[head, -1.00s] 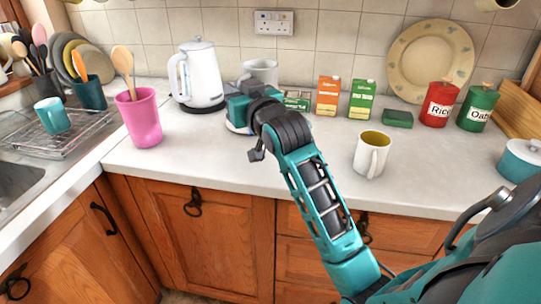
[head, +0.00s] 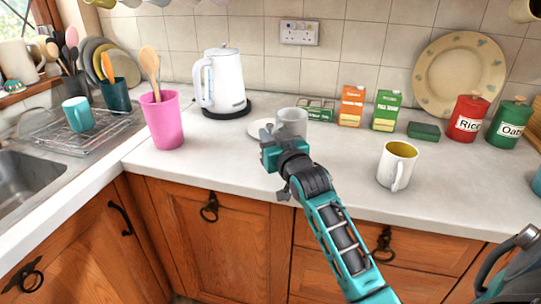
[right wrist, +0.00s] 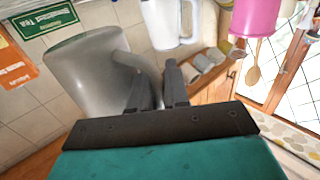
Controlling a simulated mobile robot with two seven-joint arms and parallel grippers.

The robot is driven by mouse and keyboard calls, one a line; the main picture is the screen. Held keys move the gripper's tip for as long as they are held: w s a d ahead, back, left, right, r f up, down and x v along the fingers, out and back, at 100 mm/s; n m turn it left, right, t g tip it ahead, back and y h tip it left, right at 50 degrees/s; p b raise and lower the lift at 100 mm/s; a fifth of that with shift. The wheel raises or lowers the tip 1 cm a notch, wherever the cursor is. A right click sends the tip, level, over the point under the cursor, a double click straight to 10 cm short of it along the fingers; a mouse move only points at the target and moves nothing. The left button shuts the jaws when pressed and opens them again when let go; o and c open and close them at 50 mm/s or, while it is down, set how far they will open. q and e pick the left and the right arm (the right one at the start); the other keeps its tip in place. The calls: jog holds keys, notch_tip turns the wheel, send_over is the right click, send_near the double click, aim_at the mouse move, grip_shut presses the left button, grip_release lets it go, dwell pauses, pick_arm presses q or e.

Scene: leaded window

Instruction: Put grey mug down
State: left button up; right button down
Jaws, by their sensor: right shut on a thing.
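My right gripper is shut on the mug. The gripper hides the mug's lower part in the head view, so I cannot tell whether its base touches the plate or worktop. My left gripper is not in view.
A white kettle (head: 222,82) stands behind left and a pink utensil pot (head: 163,122) further left. Tea (head: 316,110), orange (head: 351,105) and green (head: 386,110) boxes stand behind. A white mug (head: 397,164) is on the right. The worktop (head: 225,155) in front is clear.

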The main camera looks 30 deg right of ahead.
jog(key=shift+f+b, duration=0.35)
jog(key=shift+f, duration=1.85)
jog(key=shift+f, duration=0.15)
jog(key=c, duration=1.1)
grip_release()
